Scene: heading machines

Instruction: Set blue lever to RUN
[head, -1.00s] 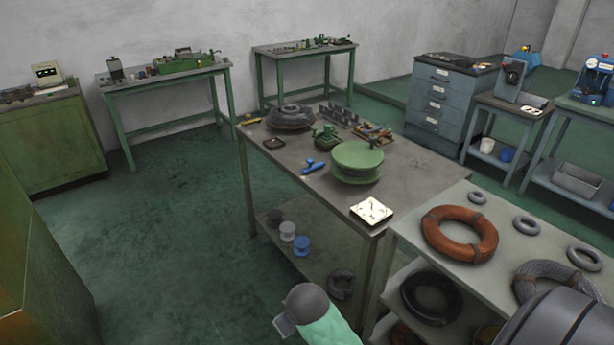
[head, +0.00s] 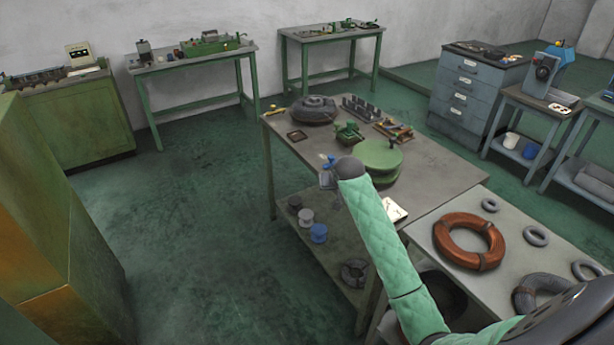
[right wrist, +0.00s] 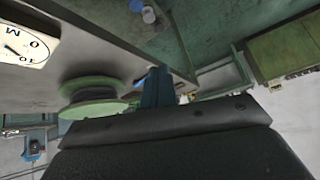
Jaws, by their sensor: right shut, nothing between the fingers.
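I cannot make out a lever marked RUN in any view. A small blue-handled item (head: 329,160) lies on the middle table, partly hidden by my right arm. A blue machine (head: 550,65) stands on a side bench at the right; any lever on it is too small to tell. My right gripper (head: 326,180) is in front of the table's left edge, near the blue-handled item in the picture; contact cannot be told. In the right wrist view its fingers (right wrist: 157,86) are shut and empty, with the tabletop behind. My left gripper is out of view.
A green spool (head: 380,160) and a white dial card (head: 394,211) are on the middle table (head: 440,165). A bench with a copper coil (head: 468,240) stands at the right. A yellow-green cabinet (head: 60,220) is at the left. The green floor between is clear.

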